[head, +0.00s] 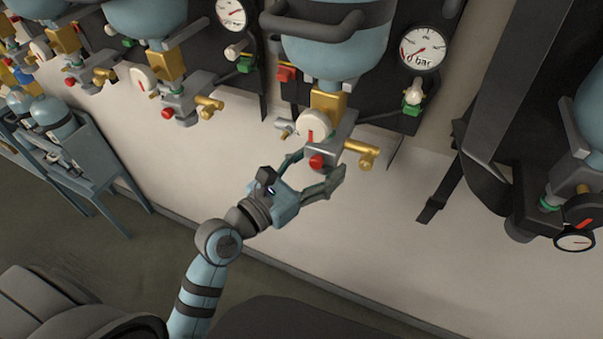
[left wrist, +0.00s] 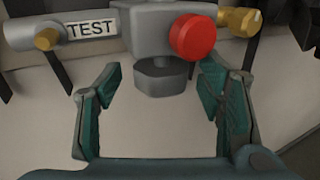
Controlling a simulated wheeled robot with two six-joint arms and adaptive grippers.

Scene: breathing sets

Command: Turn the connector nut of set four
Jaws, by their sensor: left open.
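The breathing set in front of me has a blue cylinder (head: 330,62) hanging valve-down, with a brass block (head: 327,105) and grey valve body (head: 345,126) below. In the left wrist view, a dark grey six-sided connector nut (left wrist: 164,80) sits under the grey body (left wrist: 156,32), beside a red knob (left wrist: 193,37). I cannot make the nut out in the head view. My left gripper (head: 318,176) is open and empty just below the valve. In the wrist view its fingers (left wrist: 162,100) stand apart on either side below the nut, not touching it. My right gripper is not in view.
A lever marked TEST (left wrist: 92,29) and a brass knob (left wrist: 238,21) flank the nut. A pressure gauge (head: 423,48) hangs on the dark back plate. Other sets hang left and right. A blue rack (head: 95,165) stands left. The pale wall below is clear.

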